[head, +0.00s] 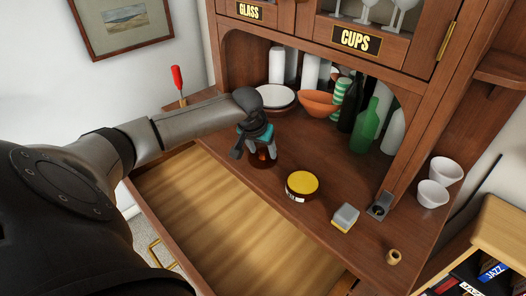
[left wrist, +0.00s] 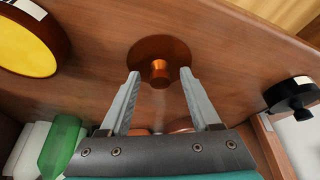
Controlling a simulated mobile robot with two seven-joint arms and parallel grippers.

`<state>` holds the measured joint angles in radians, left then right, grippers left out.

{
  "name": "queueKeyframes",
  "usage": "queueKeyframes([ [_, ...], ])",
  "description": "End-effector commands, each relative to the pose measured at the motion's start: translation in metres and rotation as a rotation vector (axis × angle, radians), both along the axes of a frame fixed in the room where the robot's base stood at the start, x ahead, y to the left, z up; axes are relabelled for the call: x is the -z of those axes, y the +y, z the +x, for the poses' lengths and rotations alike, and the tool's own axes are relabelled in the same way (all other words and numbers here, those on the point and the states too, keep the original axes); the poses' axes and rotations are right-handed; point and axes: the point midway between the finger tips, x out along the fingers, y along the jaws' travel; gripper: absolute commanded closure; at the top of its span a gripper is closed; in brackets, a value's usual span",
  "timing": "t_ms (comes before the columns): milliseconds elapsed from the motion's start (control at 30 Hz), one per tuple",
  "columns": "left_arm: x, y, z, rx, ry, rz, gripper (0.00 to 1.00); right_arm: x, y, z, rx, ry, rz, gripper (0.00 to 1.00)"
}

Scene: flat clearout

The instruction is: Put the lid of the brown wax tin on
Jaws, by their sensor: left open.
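The brown wax tin (head: 302,185) stands uncovered on the cabinet's wooden shelf, its yellow wax showing. It also shows at the top left of the left wrist view (left wrist: 28,42). A dark brown round lid (left wrist: 148,47) with a copper-coloured knob (left wrist: 159,73) lies on the wood, knob up. In the head view the lid (head: 262,161) is partly hidden under my left gripper. My left gripper (head: 261,152) points down over it. In the left wrist view its open fingers (left wrist: 160,74) stand on either side of the knob, with gaps visible. My right gripper is out of view.
A grey-and-yellow block (head: 345,217), a dark metal piece (head: 379,207) and white cups (head: 433,193) stand right of the tin. Behind are an orange bowl (head: 318,104) and a green bottle (head: 367,126). A black object (left wrist: 292,96) is near the lid. An open empty drawer (head: 205,222) juts out below.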

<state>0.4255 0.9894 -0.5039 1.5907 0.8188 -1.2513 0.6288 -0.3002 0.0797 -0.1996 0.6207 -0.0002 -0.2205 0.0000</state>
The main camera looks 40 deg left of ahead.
Motion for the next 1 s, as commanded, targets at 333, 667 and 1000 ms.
queueKeyframes([
  [333, -0.0003, 0.0001, -0.0003, 0.000, 0.000, 0.000, 0.72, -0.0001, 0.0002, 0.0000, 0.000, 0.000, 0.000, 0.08],
  [667, -0.0003, 0.0002, -0.0003, -0.001, 0.001, -0.001, 1.00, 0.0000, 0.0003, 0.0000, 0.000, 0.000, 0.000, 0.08],
  [1000, -0.0006, 0.0003, -0.0003, -0.001, 0.000, 0.001, 1.00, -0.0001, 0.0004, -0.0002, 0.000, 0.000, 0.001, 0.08],
])
